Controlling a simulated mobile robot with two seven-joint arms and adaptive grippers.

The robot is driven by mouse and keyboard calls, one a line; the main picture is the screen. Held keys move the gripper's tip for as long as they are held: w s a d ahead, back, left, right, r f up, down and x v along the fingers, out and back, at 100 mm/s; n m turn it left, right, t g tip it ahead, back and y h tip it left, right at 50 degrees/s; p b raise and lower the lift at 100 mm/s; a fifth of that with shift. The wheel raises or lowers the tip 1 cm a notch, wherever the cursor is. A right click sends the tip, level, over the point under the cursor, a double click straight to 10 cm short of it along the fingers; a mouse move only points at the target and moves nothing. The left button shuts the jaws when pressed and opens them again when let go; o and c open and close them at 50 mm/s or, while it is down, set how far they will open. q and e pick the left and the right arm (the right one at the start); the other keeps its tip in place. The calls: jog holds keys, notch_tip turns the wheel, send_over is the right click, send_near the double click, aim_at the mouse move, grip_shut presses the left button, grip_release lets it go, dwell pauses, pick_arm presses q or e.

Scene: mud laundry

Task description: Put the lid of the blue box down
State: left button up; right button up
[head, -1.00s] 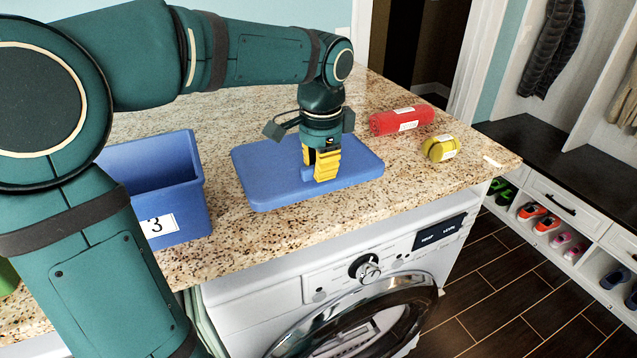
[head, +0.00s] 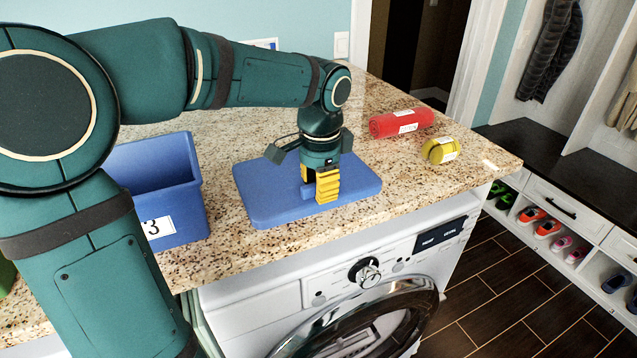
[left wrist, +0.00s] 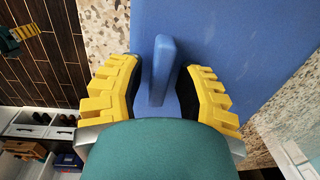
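In the left wrist view, my left gripper (left wrist: 160,88) is open, with narrow gaps beside the handle. The open blue box (head: 190,212), labelled 3, stands left of the lid, partly hidden by my left arm. My right gripper (left wrist: 24,32) shows small at the left wrist view's top left; its opening is unclear.
A washing machine (head: 360,290) stands below the counter's front edge. A shoe bench (head: 560,190) is at the right. Bare counter lies behind the lid.

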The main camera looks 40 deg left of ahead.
pick_arm(q)
notch_tip(320, 180, up, 12)
jog(key=p, duration=0.3)
jog(key=shift+s+d+r, duration=0.15)
jog(key=shift+d, duration=0.2)
dwell(0.4)
